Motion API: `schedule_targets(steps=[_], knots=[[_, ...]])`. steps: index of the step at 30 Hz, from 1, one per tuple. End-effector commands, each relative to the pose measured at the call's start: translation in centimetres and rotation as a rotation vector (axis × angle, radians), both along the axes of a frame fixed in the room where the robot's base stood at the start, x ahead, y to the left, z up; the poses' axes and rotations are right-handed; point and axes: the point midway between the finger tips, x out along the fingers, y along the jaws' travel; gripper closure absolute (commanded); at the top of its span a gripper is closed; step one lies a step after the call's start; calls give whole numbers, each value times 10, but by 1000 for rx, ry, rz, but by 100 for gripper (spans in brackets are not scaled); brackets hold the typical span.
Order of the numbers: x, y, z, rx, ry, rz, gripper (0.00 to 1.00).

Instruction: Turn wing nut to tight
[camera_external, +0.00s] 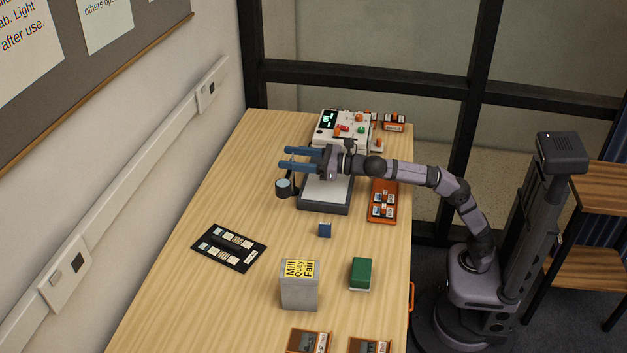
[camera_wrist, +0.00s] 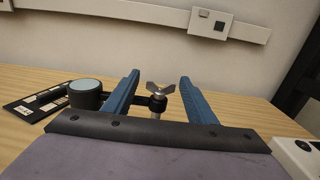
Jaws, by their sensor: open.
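The wing nut (camera_wrist: 160,90) is a small grey metal nut with two raised wings. In the wrist view it sits on top of a dark clamp on a thin post (camera_wrist: 157,106). My gripper (camera_wrist: 159,77) is open, with one blue finger on each side of the wing nut and a visible gap to both. In the external view my gripper (camera_external: 284,157) reaches left over the table, and I cannot make out the wing nut there. A black round lamp or lens head with a pale top (camera_wrist: 87,93) stands beside the clamp; it also shows in the external view (camera_external: 283,188).
A dark-edged stand base (camera_external: 325,196) lies below my gripper. A white device with a green display (camera_external: 345,131) stands behind it.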

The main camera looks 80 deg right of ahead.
Motion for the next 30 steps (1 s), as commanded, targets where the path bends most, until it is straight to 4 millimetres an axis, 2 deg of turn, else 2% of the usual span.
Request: schedule_targets(steps=[6,12,25,30], knots=[[-22,0,-1,0,1,0,48],[-32,0,-1,1,2,0,48],[-33,0,0,-1,2,0,48],[-32,-2,12,-64,-6,0,48]])
